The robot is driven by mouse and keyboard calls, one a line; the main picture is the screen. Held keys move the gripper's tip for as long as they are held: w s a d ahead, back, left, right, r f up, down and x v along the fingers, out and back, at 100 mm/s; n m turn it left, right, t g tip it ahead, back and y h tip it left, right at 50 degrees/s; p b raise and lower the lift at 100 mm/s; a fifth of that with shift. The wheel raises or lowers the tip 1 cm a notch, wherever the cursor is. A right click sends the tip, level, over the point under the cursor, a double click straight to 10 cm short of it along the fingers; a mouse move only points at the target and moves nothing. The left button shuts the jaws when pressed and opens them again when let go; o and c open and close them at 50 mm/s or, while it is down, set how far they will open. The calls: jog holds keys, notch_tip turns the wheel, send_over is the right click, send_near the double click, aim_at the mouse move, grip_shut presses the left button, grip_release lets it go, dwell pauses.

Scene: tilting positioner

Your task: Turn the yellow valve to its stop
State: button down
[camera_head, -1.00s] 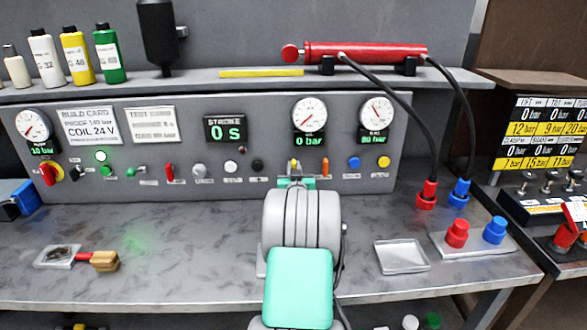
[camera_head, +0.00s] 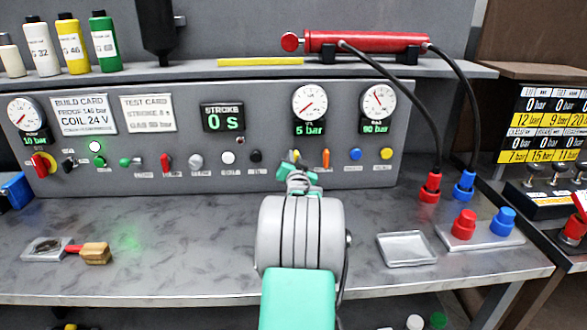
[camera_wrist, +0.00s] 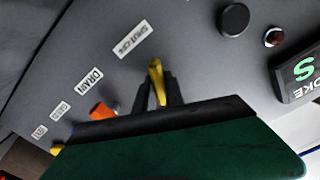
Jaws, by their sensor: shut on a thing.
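The yellow valve (camera_wrist: 156,82) is a small lever on the grey panel, next to a label that seems to read SHUT-OFF. In the wrist view my gripper (camera_wrist: 157,100) has its two dark fingers on either side of the lever, shut on it. In the head view my gripper (camera_head: 297,172) reaches the panel below the left of two gauges, and the yellow valve (camera_head: 291,156) is mostly hidden behind it. The gauge display (camera_head: 309,128) above the valve reads 5 bar.
An orange lever (camera_head: 326,159) stands close to the right of the valve, with a blue knob (camera_head: 355,154) and a yellow knob (camera_head: 386,153) beyond. A black knob (camera_head: 255,156) is to the left. An empty tray (camera_head: 407,249) lies on the bench at right.

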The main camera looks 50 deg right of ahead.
jog(key=m+b, duration=0.6)
jog(key=shift+s+d+f, duration=0.1)
jog(key=shift+f, duration=0.2)
jog(key=m+b, duration=0.2)
jog(key=m, duration=0.1)
jog(key=shift+m+b, duration=0.3)
jog(key=shift+m, duration=0.1)
jog(key=shift+m+b, duration=0.8)
jog(key=shift+m, duration=0.7)
jog(key=c, duration=1.4)
grip_release()
jog(key=shift+c, duration=0.2)
